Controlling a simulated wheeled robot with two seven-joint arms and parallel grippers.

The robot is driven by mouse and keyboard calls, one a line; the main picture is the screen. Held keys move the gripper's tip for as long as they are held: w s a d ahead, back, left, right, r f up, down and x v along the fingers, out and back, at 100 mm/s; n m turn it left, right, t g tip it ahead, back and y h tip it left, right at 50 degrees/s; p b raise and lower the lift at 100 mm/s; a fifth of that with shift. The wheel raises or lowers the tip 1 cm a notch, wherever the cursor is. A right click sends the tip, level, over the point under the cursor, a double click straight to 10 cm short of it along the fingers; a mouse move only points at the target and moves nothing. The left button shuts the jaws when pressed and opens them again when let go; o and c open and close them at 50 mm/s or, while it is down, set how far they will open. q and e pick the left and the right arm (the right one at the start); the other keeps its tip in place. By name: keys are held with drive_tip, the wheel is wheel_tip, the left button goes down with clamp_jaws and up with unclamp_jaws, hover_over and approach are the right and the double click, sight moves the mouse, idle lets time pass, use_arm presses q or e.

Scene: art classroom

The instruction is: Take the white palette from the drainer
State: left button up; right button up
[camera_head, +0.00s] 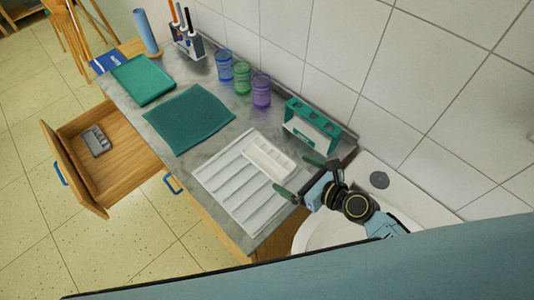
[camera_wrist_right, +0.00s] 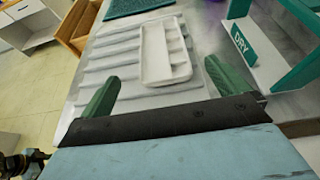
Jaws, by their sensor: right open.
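The white palette (camera_head: 269,158) lies on the white ridged drainer (camera_head: 226,185) on the counter, toward its upper right side. It also shows in the right wrist view (camera_wrist_right: 153,52), with its long well on the left and small wells on the right. My right gripper (camera_head: 302,177) is open and empty, at the right end of the drainer. In the right wrist view its two green fingers (camera_wrist_right: 165,88) stand apart, with the palette ahead between them and not touched. My left gripper is not in view.
A green-framed stand marked DRY (camera_head: 312,124) stands right of the palette, close to my right gripper. Blue, green and purple jars (camera_head: 242,77) stand by the wall. A teal cloth (camera_head: 189,117) lies left. A drawer (camera_head: 84,157) is open; a sink (camera_head: 330,229) lies right.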

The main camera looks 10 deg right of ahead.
sight(288, 175)
drive_tip(key=x, duration=0.3)
drive_tip(key=shift+w+a+f, duration=0.2)
drive_tip(key=shift+w, duration=0.15)
drive_tip(key=shift+w+a+f, duration=0.1)
drive_tip(key=shift+w+a, duration=0.15)
drive_tip(key=shift+w, duration=0.2)
drive_tip(key=b+x, duration=0.1)
drive_tip(key=x, duration=0.3)
drive_tip(key=shift+w, duration=0.3)
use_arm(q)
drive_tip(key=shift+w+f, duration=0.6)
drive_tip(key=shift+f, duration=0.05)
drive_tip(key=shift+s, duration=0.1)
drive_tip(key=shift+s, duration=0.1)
use_arm(e)
drive_tip(key=c, duration=1.1)
